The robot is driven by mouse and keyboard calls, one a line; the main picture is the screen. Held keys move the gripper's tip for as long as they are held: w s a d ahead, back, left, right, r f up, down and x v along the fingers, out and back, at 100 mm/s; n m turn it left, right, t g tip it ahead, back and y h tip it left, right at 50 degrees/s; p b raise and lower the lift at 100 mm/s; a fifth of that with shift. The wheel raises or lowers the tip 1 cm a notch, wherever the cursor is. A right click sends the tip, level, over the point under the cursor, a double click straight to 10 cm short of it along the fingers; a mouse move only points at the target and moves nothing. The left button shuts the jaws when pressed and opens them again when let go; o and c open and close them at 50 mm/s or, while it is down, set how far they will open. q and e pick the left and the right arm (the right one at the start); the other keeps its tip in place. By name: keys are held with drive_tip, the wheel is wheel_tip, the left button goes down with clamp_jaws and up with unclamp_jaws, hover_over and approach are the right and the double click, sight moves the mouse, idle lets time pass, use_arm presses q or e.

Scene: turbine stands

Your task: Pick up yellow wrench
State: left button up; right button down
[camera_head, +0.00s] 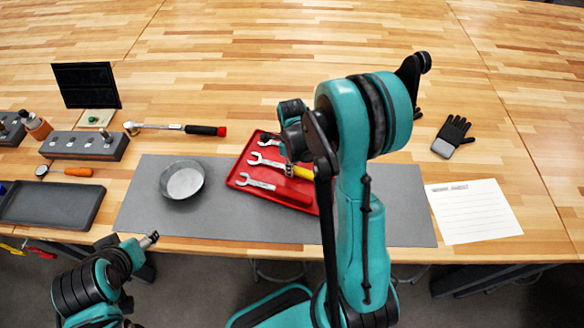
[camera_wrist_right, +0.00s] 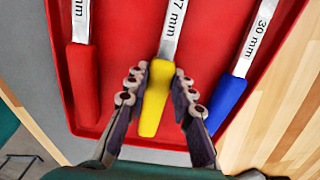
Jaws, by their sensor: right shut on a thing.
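The yellow wrench (camera_head: 264,161) lies in the middle of a red tray (camera_head: 240,178), its open-ended head to the left. Its yellow handle (camera_wrist_right: 157,96) shows in the right wrist view, with "7 mm" readable on the shank. My right gripper (camera_wrist_right: 158,104) is shut on this handle, one finger on each side. In the head view my right arm hides part of the handle and tray. A red-handled wrench (camera_wrist_right: 83,85) and a blue-handled wrench (camera_wrist_right: 229,100) lie on either side. My left gripper (camera_head: 149,240) is at the table's front edge, far from the tray; its finger opening is unclear.
The tray sits on a grey mat (camera_head: 140,215) with a round metal bowl (camera_head: 182,180). A ratchet (camera_head: 175,128) lies behind the mat. A paper sheet (camera_head: 472,210) and black gloves (camera_head: 452,135) lie right. The back of the table is clear.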

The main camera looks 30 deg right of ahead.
drive_tip(key=shift+r, duration=0.6)
wheel_tip(320, 180, up, 3)
drive_tip(key=shift+p, duration=0.6)
drive_tip(key=s+d+r+p, duration=0.2)
drive_tip(key=s+d+r, duration=0.4)
drive_tip(key=s, duration=0.4)
drive_tip(key=shift+d+r, duration=0.15)
drive_tip(key=shift+r, duration=0.3)
drive_tip(key=c, duration=1.8)
unclamp_jaws()
drive_tip(key=shift+w, duration=0.1)
drive_tip(key=shift+c, duration=0.2)
clamp_jaws()
